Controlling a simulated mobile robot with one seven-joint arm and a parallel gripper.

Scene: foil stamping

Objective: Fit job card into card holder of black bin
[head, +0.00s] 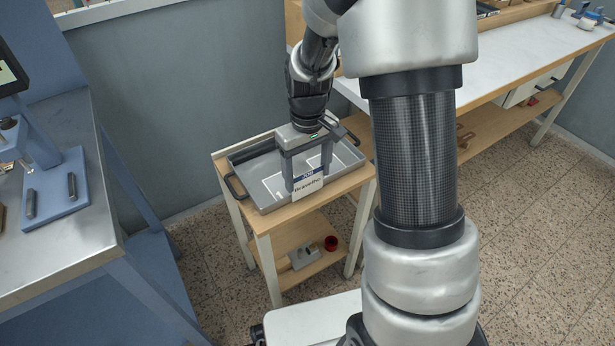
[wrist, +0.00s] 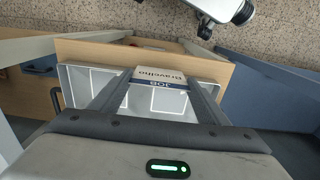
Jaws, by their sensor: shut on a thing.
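The job card (head: 308,184) is white with a blue band marked JOB and the printed name Bravelho. My gripper (head: 307,178) points down over the grey tray (head: 246,157) and is shut on the card between its two fingers. In the wrist view the card (wrist: 158,82) spans the gap between the fingertips, with its print upside down. The card is in front of the tray's near side; whether it touches the tray I cannot tell. I cannot make out a black bin or a card holder in either view.
The tray has black handles and white outlines on its floor, and stands on a small wooden stand (head: 228,160). A red round item (head: 331,243) lies on its lower shelf. A steel table (head: 60,240) with a blue machine is at left, a long workbench (head: 500,70) at right.

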